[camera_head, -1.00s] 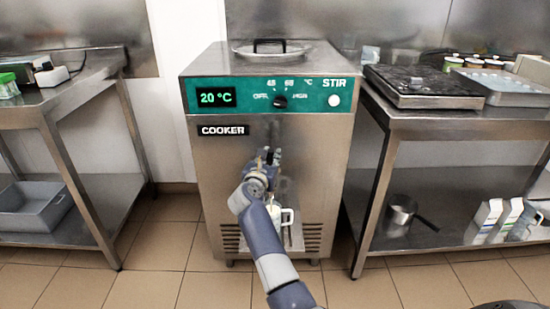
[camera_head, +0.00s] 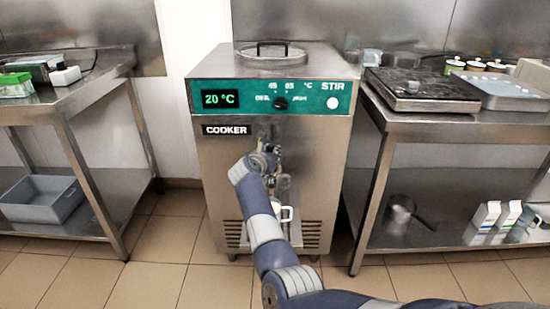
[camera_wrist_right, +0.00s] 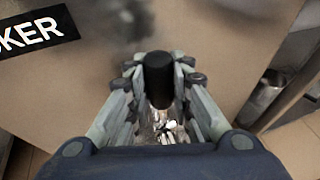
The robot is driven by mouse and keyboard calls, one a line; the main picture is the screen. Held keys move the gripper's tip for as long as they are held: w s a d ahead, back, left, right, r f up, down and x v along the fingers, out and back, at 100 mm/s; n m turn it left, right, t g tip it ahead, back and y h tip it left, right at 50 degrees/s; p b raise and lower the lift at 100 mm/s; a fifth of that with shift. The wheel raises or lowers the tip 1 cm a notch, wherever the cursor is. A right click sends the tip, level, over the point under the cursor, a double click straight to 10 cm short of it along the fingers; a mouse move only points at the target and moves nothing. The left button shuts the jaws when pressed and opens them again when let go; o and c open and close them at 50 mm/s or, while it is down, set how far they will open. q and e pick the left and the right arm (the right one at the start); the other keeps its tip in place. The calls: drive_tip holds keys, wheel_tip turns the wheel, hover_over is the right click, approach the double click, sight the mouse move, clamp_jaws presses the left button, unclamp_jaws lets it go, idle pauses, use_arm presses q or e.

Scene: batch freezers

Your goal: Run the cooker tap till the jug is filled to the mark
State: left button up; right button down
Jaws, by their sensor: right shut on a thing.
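The cooker (camera_head: 215,160) is a steel cabinet with a green panel; its display reads 20 °C. My right gripper (camera_head: 274,153) is at the tap on the cooker's front, below the panel. In the right wrist view the gripper (camera_wrist_right: 160,85) has its fingers closed around a black cylindrical tap handle (camera_wrist_right: 158,72). The white jug (camera_head: 287,214) stands below the tap at the cooker's front, partly hidden by my right forearm. Its mark and liquid level cannot be made out, and no stream is clearly visible. My left gripper is not in view.
A steel table (camera_head: 447,122) with a dark-topped appliance (camera_head: 420,90) and a tray stands at the right; a saucepan (camera_head: 400,214) and cartons are on its lower shelf. Another table (camera_head: 50,108) at the left has a grey bin (camera_head: 42,198) below. The tiled floor in front is clear.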

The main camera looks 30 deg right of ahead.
drive_tip(key=shift+d, duration=0.15)
drive_tip(key=c, duration=1.4)
unclamp_jaws()
drive_tip(key=shift+r, duration=0.2)
wheel_tip(320, 180, up, 10)
drive_tip(key=shift+f, duration=0.2)
